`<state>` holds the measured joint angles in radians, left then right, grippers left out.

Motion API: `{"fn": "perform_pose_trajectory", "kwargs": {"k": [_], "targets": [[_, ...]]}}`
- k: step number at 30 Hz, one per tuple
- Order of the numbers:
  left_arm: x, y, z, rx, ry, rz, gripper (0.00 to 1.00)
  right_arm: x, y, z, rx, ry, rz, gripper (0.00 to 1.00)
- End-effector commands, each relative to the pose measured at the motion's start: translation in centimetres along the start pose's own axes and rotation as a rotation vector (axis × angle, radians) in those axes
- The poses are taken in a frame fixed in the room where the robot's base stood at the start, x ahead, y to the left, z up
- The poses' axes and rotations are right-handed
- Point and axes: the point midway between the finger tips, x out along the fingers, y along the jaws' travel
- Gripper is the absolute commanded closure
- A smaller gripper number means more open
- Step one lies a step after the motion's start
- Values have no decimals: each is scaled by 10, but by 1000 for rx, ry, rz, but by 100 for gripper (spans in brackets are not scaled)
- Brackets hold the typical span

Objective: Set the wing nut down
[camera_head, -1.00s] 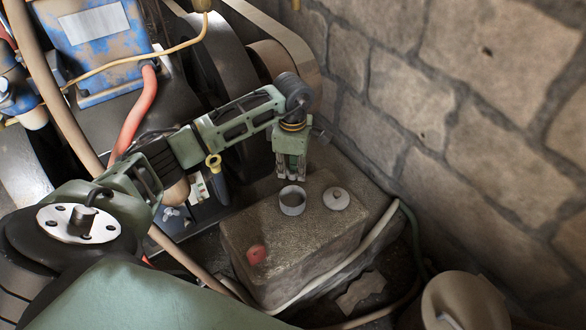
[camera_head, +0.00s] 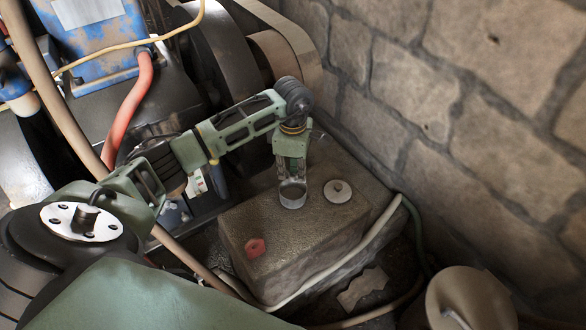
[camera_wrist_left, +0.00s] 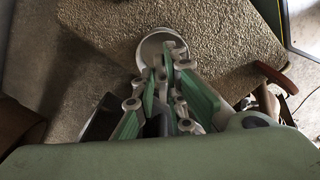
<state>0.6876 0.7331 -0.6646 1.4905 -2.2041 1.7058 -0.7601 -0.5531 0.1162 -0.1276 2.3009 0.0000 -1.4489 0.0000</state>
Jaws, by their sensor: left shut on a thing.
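My left gripper (camera_head: 291,180) points straight down at the mouth of a small round metal cup (camera_head: 292,201) on top of a rough stone block (camera_head: 310,230). The wrist view shows the fingers (camera_wrist_left: 172,62) close together over the cup (camera_wrist_left: 150,45), with a small pale piece at their tips. The gripper is shut on this piece, which I take to be the wing nut; its shape is mostly hidden by the fingers. I cannot tell whether it touches the cup's floor. My right gripper is not in view.
A pale round disc with a knob (camera_head: 338,191) lies right of the cup. A pale hose (camera_head: 350,252) runs along the block, and a stone wall (camera_head: 480,150) stands at the right. The block's top between them is clear.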

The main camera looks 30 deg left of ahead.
Motion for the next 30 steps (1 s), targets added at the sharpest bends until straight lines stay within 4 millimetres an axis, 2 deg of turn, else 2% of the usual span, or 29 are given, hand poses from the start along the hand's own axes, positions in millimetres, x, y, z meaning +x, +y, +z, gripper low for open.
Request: {"fn": "perform_pose_trajectory", "kwargs": {"k": [7,9,15,27,28,30], "targets": [[14,0,0,0,0,-1,100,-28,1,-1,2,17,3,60],[24,0,0,0,0,-1,100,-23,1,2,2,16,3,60],[36,0,1,0,-1,0,100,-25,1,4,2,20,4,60],[38,0,0,0,0,0,100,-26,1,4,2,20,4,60],[38,0,0,0,0,0,87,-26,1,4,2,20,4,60],[38,0,0,0,0,0,81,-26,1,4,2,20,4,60]]}}
